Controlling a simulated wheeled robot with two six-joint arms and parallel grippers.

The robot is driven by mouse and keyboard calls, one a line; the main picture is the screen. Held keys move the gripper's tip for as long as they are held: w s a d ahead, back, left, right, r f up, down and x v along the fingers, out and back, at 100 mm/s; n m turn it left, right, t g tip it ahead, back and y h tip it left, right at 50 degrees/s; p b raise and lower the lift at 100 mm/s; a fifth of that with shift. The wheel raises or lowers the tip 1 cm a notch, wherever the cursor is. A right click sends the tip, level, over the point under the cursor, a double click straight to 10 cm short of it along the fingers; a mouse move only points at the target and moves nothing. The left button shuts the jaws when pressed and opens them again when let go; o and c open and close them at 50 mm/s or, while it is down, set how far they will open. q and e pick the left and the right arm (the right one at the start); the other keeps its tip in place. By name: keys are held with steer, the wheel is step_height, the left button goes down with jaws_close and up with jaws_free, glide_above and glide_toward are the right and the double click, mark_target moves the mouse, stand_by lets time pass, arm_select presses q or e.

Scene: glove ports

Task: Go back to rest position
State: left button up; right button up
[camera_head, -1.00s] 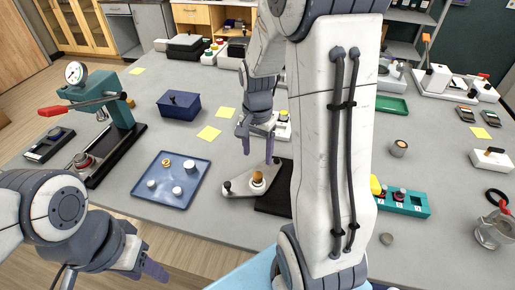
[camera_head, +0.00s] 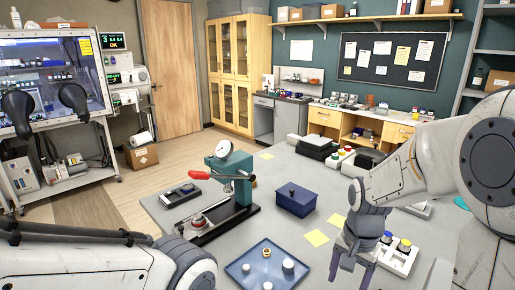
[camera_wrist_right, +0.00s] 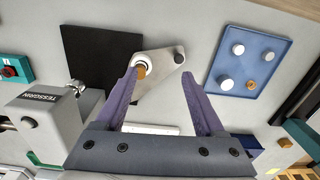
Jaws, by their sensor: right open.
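My right gripper (camera_head: 350,268) hangs with its purple fingers pointing down over the grey table (camera_head: 330,205), right of the blue tray (camera_head: 243,271). In the right wrist view my right gripper (camera_wrist_right: 158,80) is open, with nothing between its fingers. One fingertip overlaps a brass-coloured piece on the light grey fixture plate (camera_wrist_right: 160,62) in the picture; I cannot tell whether they touch. My left arm (camera_head: 90,268) enters at the lower left, and its gripper is out of view.
A green press (camera_head: 230,165) and a dark blue box (camera_head: 296,199) stand on the table. The tray holds several small round pieces. A glovebox (camera_head: 55,85) stands at the far left. Yellow notes (camera_head: 317,238) lie on open table.

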steer(key=s+a+r+n, duration=0.1)
steer(key=s+a+n, duration=1.5)
steer(key=a, duration=0.1)
steer(key=shift+s+a+r+y+b, duration=0.15)
steer(key=shift+s+r+y+b, duration=0.15)
steer(key=shift+y+b, duration=0.15)
steer(key=shift+w, duration=0.1)
